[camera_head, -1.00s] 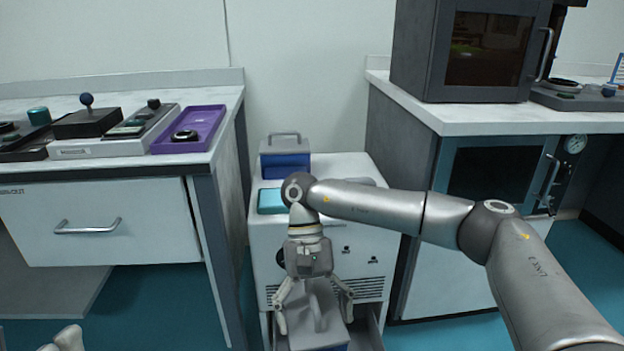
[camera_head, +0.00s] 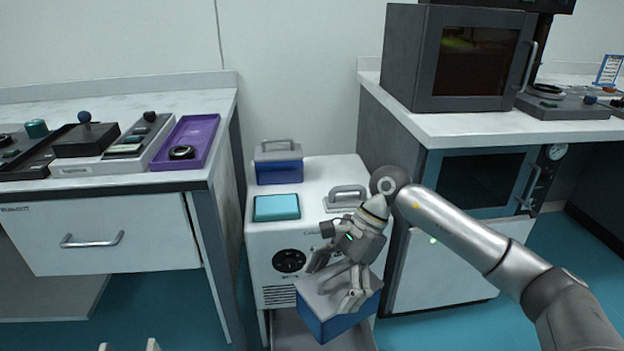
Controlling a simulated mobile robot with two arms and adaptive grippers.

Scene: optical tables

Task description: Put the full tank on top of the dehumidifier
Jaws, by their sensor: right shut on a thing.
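The dehumidifier (camera_head: 262,238) is a white cabinet between two benches, with a round black dial on its front. My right gripper (camera_head: 334,283) is shut on the handle of a blue tank with a grey lid (camera_head: 318,322). It holds this tank in front of the dehumidifier, below its top and turned askew to it. Whether the tank is full cannot be seen. A second blue tank with a grey lid (camera_head: 279,170) stands at the back left of the dehumidifier's top. My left gripper (camera_head: 129,347) shows only two fingertips, apart, at the bottom edge.
A teal pad (camera_head: 276,207) and a grey handle (camera_head: 346,196) are on the dehumidifier's top. An open compartment (camera_head: 290,335) is low at its front. The left bench (camera_head: 225,110) holds a purple tray (camera_head: 205,140); the right bench (camera_head: 470,122) bears a dark oven (camera_head: 400,60).

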